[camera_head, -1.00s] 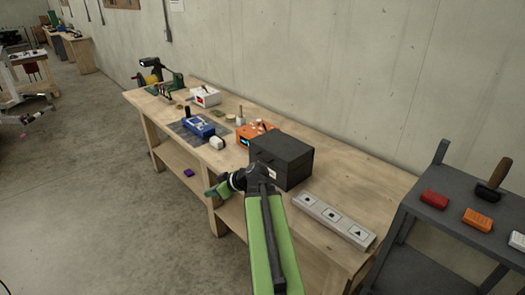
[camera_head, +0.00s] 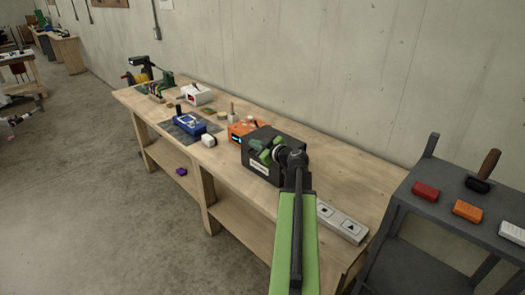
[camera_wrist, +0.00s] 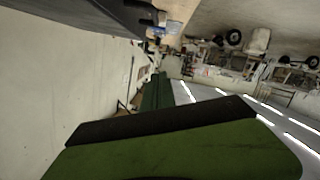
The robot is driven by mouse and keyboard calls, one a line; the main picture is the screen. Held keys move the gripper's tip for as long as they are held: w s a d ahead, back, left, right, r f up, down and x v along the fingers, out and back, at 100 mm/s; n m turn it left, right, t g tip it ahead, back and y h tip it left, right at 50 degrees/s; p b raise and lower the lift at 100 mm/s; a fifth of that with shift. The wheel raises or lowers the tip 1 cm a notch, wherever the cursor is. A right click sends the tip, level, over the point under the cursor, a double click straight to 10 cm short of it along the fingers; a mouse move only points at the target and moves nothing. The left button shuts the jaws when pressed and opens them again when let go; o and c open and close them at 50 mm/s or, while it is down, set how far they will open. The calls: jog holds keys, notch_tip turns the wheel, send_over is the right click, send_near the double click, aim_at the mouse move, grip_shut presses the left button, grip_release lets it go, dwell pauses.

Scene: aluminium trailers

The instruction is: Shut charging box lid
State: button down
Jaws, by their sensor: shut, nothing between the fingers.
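The charging box (camera_head: 290,140) is a dark grey box with a pale label low on its front, standing on the wooden bench. Its top looks flat and level, so the lid appears down; my arm hides part of the front and the seam. My gripper (camera_head: 259,151), with green fingers, is shut and empty. In the head view it overlaps the box's upper front; I cannot tell whether it touches. In the wrist view a green finger with a dark pad fills the bottom, and a dark surface, probably the box (camera_wrist: 85,18), crosses the upper left.
An orange device (camera_head: 240,130) stands close to the box's left, with a blue device (camera_head: 189,123) and a small white block (camera_head: 208,140) beyond. A grey button strip (camera_head: 340,222) lies to the right. A dark cart (camera_head: 415,205) stands at the right. The wall is behind the bench.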

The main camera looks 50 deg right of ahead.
jog(key=f+b, duration=0.1)
jog(key=w+d+f+b, duration=0.1)
jog(key=f+b, duration=0.1)
jog(key=f, duration=0.1)
jog(key=shift+w+d+f+b, duration=0.1)
jog(key=shift+w+d+b, duration=0.25)
jog(key=shift+w+d, duration=0.05)
notch_tip(320, 180, down, 4)
jog(key=b, duration=0.3)
jog(key=shift+s+r+b, duration=0.1)
jog(key=shift+r+b, duration=0.1)
jog(key=shift+b, duration=0.15)
